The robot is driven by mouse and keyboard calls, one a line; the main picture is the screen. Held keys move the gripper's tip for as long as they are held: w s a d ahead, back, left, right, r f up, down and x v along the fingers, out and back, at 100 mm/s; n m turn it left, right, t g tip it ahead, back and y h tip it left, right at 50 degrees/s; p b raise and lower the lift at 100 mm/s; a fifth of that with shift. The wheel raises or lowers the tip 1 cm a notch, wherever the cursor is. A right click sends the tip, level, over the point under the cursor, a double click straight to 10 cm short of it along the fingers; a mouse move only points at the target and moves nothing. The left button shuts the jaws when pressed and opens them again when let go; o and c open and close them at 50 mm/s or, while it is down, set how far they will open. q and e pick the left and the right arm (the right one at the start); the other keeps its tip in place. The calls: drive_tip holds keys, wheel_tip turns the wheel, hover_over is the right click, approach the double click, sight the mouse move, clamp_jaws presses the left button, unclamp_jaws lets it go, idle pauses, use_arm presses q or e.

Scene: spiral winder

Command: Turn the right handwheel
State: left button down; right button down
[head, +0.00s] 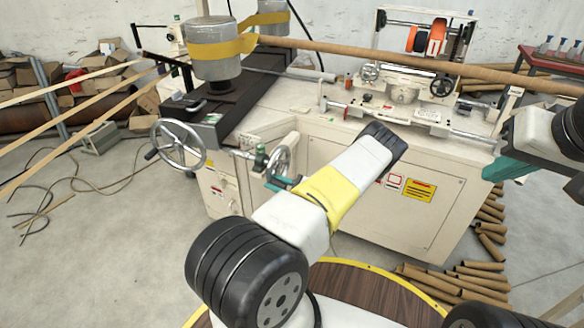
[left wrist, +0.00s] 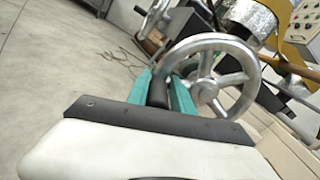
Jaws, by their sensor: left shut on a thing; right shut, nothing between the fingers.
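The right handwheel (head: 281,156) is a silver spoked wheel on the front of the cream machine, partly hidden by my left gripper (head: 280,183). In the left wrist view the handwheel (left wrist: 213,42) fills the upper middle, and its black handle (left wrist: 157,88) sits between the teal fingers of my left gripper (left wrist: 160,85). The left gripper is shut on that handle, at the wheel's rim. My right gripper (head: 499,168) is at the right edge of the head view, away from the wheel, shut and empty.
A larger left handwheel (head: 178,144) with a handle stands close to the left of the right one. The machine cabinet (head: 390,205) fills the middle. Cardboard tubes (head: 487,275) lie on the floor at right. Cables (head: 105,182) lie at left.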

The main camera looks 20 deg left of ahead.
use_arm(q)
drive_tip(key=shift+s+f+n, duration=0.3)
drive_tip(key=shift+s+f, duration=0.05)
idle(0.3)
drive_tip(key=shift+w+f+n, duration=0.35)
drive_tip(key=shift+f+n, duration=0.4)
drive_tip(key=shift+n, duration=0.45)
drive_tip(key=shift+w+d+f+n, duration=0.1)
drive_tip(key=shift+w+f+n, duration=0.45)
drive_tip(key=shift+n, duration=0.65)
drive_tip(key=shift+w+f+n, duration=0.5)
drive_tip(key=shift+w+n, duration=0.1)
drive_tip(key=shift+n, duration=0.6)
drive_tip(key=shift+w+d+f+n, duration=0.1)
drive_tip(key=shift+w+f+n, duration=0.45)
drive_tip(key=shift+n, duration=0.65)
drive_tip(key=c, duration=1.2)
unclamp_jaws()
drive_tip(key=shift+w+a, duration=0.1)
drive_tip(key=shift+c, duration=0.2)
drive_tip(key=shift+r, duration=0.15)
drive_tip(key=shift+w, duration=0.15)
